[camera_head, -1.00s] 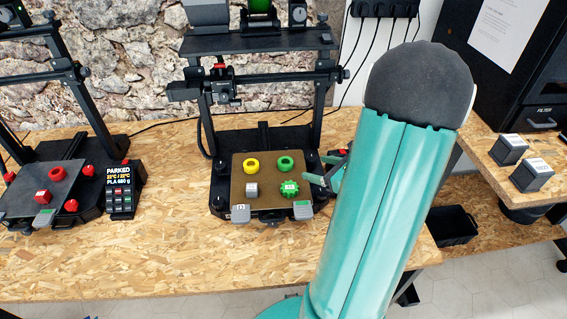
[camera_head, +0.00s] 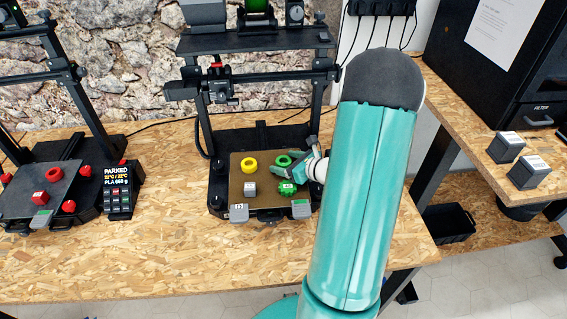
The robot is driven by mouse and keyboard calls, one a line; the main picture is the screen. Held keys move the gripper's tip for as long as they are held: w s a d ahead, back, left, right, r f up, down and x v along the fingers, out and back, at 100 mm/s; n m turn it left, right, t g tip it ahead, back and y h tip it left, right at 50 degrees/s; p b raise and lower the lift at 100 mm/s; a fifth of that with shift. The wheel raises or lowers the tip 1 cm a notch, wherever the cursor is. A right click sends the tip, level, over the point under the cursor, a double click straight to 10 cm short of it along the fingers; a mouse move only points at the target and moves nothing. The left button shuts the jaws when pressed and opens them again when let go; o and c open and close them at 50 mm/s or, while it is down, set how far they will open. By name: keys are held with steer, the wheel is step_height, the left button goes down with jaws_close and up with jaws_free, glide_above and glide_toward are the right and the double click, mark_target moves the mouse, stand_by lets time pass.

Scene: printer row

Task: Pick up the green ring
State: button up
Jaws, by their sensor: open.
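The green ring (camera_head: 283,161) lies on the brown print bed (camera_head: 238,194) of the middle printer, at the bed's far right. My gripper (camera_head: 284,173) reaches over the bed's right side from the right. Its open fingers are close to the green ring and above or beside the green gear (camera_head: 287,188); the exact height and contact are hard to tell. The ring's right edge is close to the gripper and partly hidden.
The printer's upright frame (camera_head: 313,113) rises behind. A second printer with red parts (camera_head: 53,174) stands left. Bare table lies in front.

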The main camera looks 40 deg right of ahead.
steer(key=c, duration=1.1)
steer(key=shift+o, duration=0.2)
steer(key=shift+r, duration=0.1)
